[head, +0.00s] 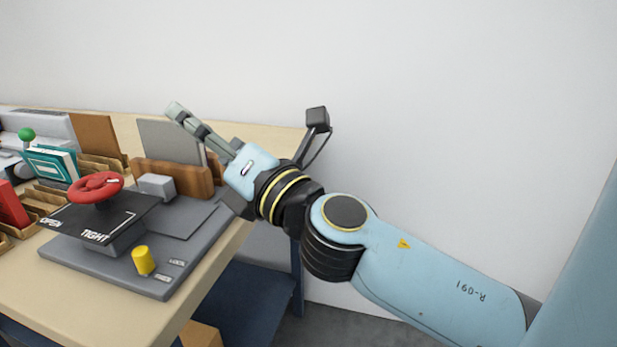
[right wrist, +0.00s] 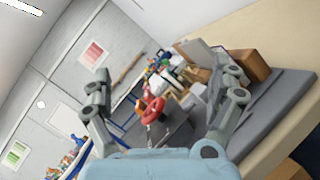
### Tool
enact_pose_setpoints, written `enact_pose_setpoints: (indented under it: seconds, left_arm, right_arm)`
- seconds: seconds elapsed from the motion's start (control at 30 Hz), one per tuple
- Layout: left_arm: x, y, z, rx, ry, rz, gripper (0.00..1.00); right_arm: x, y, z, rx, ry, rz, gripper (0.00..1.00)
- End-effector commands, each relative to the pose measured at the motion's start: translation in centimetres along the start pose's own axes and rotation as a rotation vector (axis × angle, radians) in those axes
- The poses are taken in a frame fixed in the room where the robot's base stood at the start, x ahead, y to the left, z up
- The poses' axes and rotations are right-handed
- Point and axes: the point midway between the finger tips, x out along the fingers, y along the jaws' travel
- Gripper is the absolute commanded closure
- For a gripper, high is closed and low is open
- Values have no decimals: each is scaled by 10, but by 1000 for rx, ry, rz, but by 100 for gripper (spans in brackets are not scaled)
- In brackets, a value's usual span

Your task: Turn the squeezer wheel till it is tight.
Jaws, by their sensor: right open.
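The red squeezer wheel (head: 96,187) sits on top of a dark plate (head: 120,215) marked OPEN and TIGHT, on a grey base (head: 110,268) on the table. It also shows in the right wrist view (right wrist: 153,110), between and beyond the fingers. My right gripper (head: 188,118) is to the right of the wheel and higher, apart from it. In the right wrist view the right gripper (right wrist: 168,96) has its fingers spread wide with nothing between them. My left gripper is not in view.
A yellow knob (head: 143,261) stands on the base's front right. A grey block (head: 156,186) and a brown wooden piece (head: 172,178) stand behind the wheel. Teal books (head: 50,163) and a red book (head: 12,205) stand in wooden racks at left. A white wall is behind.

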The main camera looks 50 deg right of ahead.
Motion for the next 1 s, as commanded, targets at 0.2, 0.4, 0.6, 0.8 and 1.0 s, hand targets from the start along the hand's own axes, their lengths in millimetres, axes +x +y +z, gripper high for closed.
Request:
enact_pose_setpoints:
  seconds: [0.2,0.4,0.6,0.8,1.0]
  left_arm:
    - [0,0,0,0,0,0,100]
    - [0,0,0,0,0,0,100]
    - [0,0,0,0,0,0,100]
    - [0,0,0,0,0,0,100]
    - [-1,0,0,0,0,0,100]
  right_arm:
    - [-14,-35,28,353,-143,-178,7]
    - [-35,-73,34,648,-251,-359,7]
    - [-62,-108,23,901,-337,-548,7]
    - [-90,-134,1,1090,-397,-727,7]
    - [-116,-153,-24,1232,-443,-891,7]
